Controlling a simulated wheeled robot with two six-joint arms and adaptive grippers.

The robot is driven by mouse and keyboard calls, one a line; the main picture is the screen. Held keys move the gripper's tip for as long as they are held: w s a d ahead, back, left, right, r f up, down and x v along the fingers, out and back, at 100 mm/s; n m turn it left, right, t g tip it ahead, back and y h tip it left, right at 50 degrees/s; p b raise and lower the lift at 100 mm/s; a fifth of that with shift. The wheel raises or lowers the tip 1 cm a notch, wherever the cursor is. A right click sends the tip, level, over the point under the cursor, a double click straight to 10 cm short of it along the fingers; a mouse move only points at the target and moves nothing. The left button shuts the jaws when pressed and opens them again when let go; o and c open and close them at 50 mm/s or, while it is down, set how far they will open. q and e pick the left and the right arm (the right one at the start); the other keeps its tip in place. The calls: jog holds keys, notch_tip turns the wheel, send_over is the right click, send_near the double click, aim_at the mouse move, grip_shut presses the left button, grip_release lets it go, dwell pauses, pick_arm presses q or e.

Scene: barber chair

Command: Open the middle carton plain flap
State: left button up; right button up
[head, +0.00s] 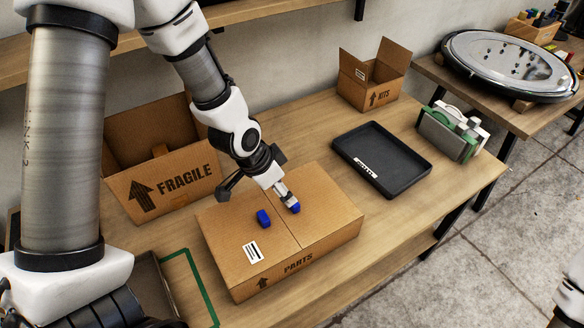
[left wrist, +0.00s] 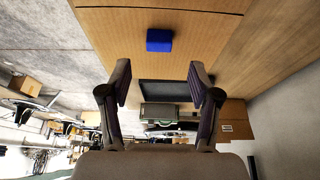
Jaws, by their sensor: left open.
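The middle carton (head: 318,243), marked PARTS, stands on the workbench with its top flaps lying shut along a seam. A blue block (head: 264,218) sits on the left flap, which bears a white barcode label (head: 253,252). Another blue block (head: 296,208) sits on the plain right flap (head: 325,205); a blue block on the carton top also shows in the left wrist view (left wrist: 159,40). My left gripper (head: 284,192) is close above the plain flap by its block and partly hides it. In the left wrist view its two fingers are apart with nothing between them. My right gripper is out of view.
An open carton marked FRAGILE (head: 165,188) stands to the left, and a smaller open carton marked KITS (head: 372,80) at the back. A black tray (head: 418,178) and a green-and-white item (head: 450,132) lie to the right. Bare bench separates the carton and tray.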

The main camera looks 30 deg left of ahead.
aim_at(287, 213)
pick_arm(q)
jog(key=shift+w+a+f, duration=0.25)
jog(key=shift+w+f, duration=0.05)
jog(key=shift+w, duration=0.2)
jog(key=d+f, duration=0.1)
jog(key=f, duration=0.1)
jog(key=shift+s+d+f+p, duration=0.15)
jog(key=shift+d+f+p, duration=0.2)
jog(key=shift+f+p, duration=0.05)
jog(key=f, duration=0.1)
jog(key=w+f, duration=0.2)
jog(key=shift+f, duration=0.3)
jog(key=shift+s+d+r, duration=0.15)
jog(key=shift+s, duration=0.15)
jog(key=shift+c, duration=1.4)
grip_shut()
